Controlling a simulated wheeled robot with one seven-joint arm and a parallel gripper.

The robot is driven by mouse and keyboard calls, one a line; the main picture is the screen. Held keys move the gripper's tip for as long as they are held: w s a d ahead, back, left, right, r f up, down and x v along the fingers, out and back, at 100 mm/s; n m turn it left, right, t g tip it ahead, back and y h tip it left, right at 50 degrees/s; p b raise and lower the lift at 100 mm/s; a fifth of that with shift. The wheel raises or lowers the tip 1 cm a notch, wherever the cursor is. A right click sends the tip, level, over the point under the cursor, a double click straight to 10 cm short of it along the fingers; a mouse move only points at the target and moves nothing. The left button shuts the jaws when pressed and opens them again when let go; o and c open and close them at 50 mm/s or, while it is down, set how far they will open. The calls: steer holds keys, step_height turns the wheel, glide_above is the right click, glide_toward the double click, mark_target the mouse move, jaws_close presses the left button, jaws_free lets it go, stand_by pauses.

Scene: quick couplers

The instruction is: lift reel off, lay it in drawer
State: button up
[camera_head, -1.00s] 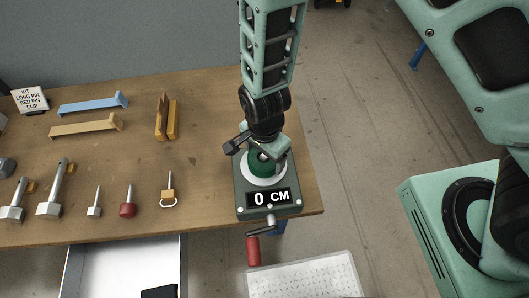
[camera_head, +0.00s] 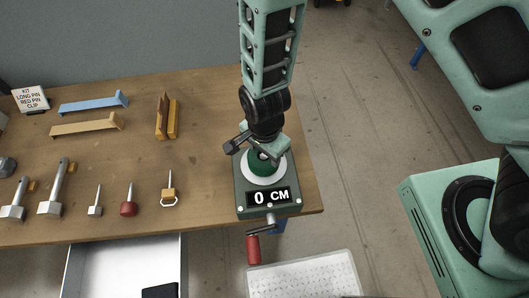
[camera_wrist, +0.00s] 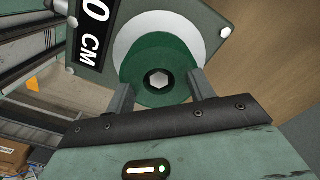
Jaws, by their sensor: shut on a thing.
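The green reel (camera_head: 262,162) sits on a white disc on the dark green counter unit (camera_head: 241,203) at the table's right end. Its display reads 0 CM. My gripper (camera_head: 264,150) is over the reel from above and hides part of it. In the wrist view the fingers (camera_wrist: 160,88) are on both sides of the green reel (camera_wrist: 150,62), shut on its hub, with a hex centre between them. The open drawer (camera_head: 115,262) is below the table's front edge at the left, with a dark item (camera_head: 160,291) inside.
A crank with a red handle (camera_head: 253,249) hangs off the unit's front. A white perforated tray (camera_head: 305,276) is below it.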

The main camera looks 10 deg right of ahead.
steer(key=shift+r+p, duration=2.15)
steer(key=shift+r, duration=0.5)
steer(key=shift+r, duration=0.1)
step_height(320, 180, up, 4)
steer(key=p, duration=0.3)
steer(key=shift+p, duration=0.3)
steer(key=shift+w+d+f, duration=0.1)
steer(key=shift+f, duration=0.15)
steer(key=w+d+f+n+b, duration=0.3)
steer(key=d+f+b, duration=0.2)
steer(key=d, duration=0.3)
steer(key=w+d+f+n+b, duration=0.3)
steer(key=d+f+b, duration=0.3)
steer(key=d, duration=0.3)
steer(key=w+d+f+n+b, duration=0.3)
steer(key=d+f+b, duration=0.3)
steer(key=d, duration=0.3)
steer(key=shift+w+n+b, duration=0.35)
steer(key=shift+n+b, duration=0.25)
steer(key=shift+b, duration=0.1)
